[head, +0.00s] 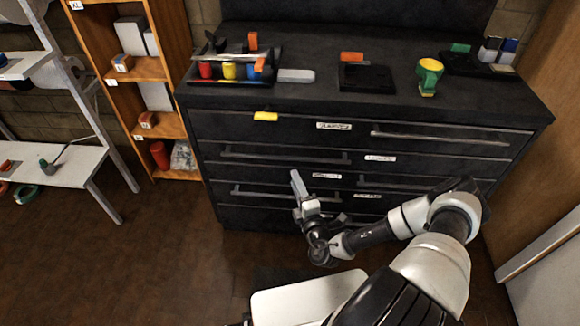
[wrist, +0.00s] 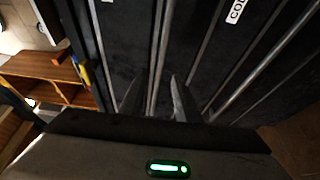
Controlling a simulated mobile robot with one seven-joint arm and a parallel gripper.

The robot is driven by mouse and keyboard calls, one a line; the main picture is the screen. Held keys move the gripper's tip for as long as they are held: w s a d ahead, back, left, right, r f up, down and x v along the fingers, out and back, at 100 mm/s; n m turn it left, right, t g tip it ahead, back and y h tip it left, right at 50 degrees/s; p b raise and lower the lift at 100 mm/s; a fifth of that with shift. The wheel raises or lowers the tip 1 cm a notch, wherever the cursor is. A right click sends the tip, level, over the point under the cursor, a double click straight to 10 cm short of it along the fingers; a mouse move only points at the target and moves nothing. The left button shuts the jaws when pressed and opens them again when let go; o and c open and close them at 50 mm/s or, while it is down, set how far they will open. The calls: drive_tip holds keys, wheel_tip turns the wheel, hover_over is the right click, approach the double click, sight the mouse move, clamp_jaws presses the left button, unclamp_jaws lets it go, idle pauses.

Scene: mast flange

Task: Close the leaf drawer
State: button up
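A black drawer cabinet (head: 215,145) fills the middle of the head view, with several drawers, long bar handles and small white labels. The labels are too small to read there, so I cannot tell which drawer is the leaf drawer or how far any drawer stands out. My gripper (head: 298,183) is in front of the lower drawers, near a handle bar (head: 260,193). In the wrist view my gripper (wrist: 156,98) has its two dark fingers apart, with a metal handle bar (wrist: 158,50) seen between them. I cannot tell whether they touch it.
On the cabinet top are a tool caddy (head: 225,82), a black tray (head: 366,78) and a green-yellow tool (head: 428,76). A wooden shelf (head: 150,70) stands left. Floor (head: 170,250) at front left is clear.

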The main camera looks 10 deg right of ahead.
drive_tip(key=s, duration=0.5)
drive_tip(key=shift+d, duration=0.15)
